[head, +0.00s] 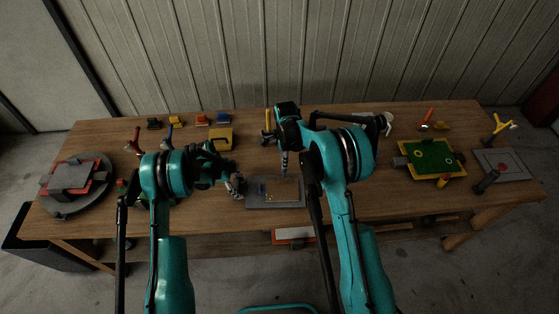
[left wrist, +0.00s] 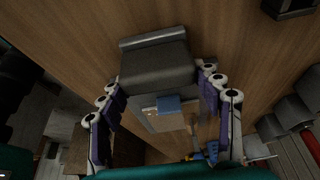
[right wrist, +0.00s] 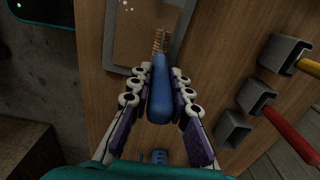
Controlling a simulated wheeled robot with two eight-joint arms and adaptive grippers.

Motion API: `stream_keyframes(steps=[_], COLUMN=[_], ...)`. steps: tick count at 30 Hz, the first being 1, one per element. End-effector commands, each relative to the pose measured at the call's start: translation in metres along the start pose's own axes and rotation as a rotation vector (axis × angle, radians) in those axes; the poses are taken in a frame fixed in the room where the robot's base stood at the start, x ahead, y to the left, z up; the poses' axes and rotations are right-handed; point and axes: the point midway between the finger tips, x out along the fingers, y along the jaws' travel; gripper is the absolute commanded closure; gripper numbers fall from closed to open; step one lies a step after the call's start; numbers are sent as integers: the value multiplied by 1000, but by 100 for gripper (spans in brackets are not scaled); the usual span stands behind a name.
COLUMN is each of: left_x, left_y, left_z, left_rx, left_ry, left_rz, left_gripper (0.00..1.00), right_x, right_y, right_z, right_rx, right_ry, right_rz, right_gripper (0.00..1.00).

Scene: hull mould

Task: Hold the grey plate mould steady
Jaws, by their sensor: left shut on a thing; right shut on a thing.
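The grey plate mould (head: 262,203) lies flat on the table in front of me, with a few small light specks on its tan face. It also shows at the top of the right wrist view (right wrist: 118,50). My left gripper (head: 238,184) is at its left end. In the left wrist view my left fingers (left wrist: 165,95) are shut on the mould's dark grey grip block (left wrist: 155,65). My right gripper (right wrist: 158,85) is shut on the blue handle of a brush (right wrist: 160,95). The brush points at the mould; whether its bristles touch is unclear.
A red mould on a round grey stand (head: 75,208) is at the far left. A green board in a yellow frame (head: 432,158) and a grey plate (head: 497,168) are at the right. Coloured small blocks and a yellow box (head: 220,138) stand behind. Holders with handled tools stand nearby.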

Motion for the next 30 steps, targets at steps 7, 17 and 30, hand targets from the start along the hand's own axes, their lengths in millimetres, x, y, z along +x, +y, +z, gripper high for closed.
stream_keyframes(steps=[7,17,30], left_x=[0,0,0], left_y=[0,0,0], left_z=[0,0,0], left_rx=[-1,-1,0], left_ry=[0,0,0], left_rz=[0,0,0], left_gripper=[52,52,52], right_x=[0,0,1], right_y=[2,3,4], right_z=[-25,-42,-65], right_rx=[1,2,0], right_ry=[0,0,0], right_rz=[0,0,0], right_gripper=[100,100,100])
